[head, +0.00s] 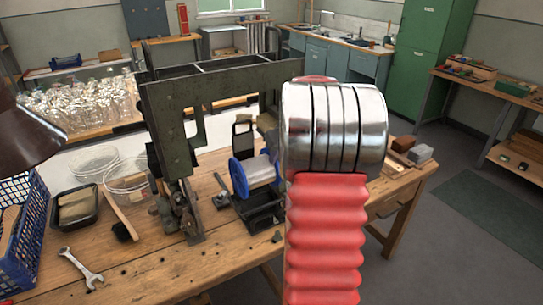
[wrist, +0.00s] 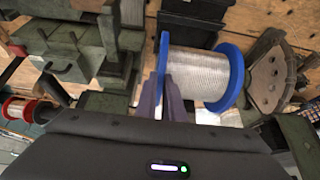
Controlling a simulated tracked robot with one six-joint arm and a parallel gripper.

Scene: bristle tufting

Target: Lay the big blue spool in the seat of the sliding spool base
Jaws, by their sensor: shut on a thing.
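The big blue spool (head: 254,174) has blue flanges and pale silvery wire. In the head view it is on its side, just left of my arm, above a dark open base (head: 262,213) that looks like the sliding spool base. In the wrist view the spool (wrist: 205,75) fills the middle. My gripper (wrist: 172,92) is shut on its left flange. My arm hides the gripper in the head view. Whether the spool touches the base cannot be told; the seat is hidden.
A large dark green machine frame (head: 215,85) stands left of the spool. A wrench (head: 80,268), a black tray (head: 75,208) and a blue crate (head: 30,225) are on the bench's left. A small red spool (wrist: 22,108) shows at the wrist view's left.

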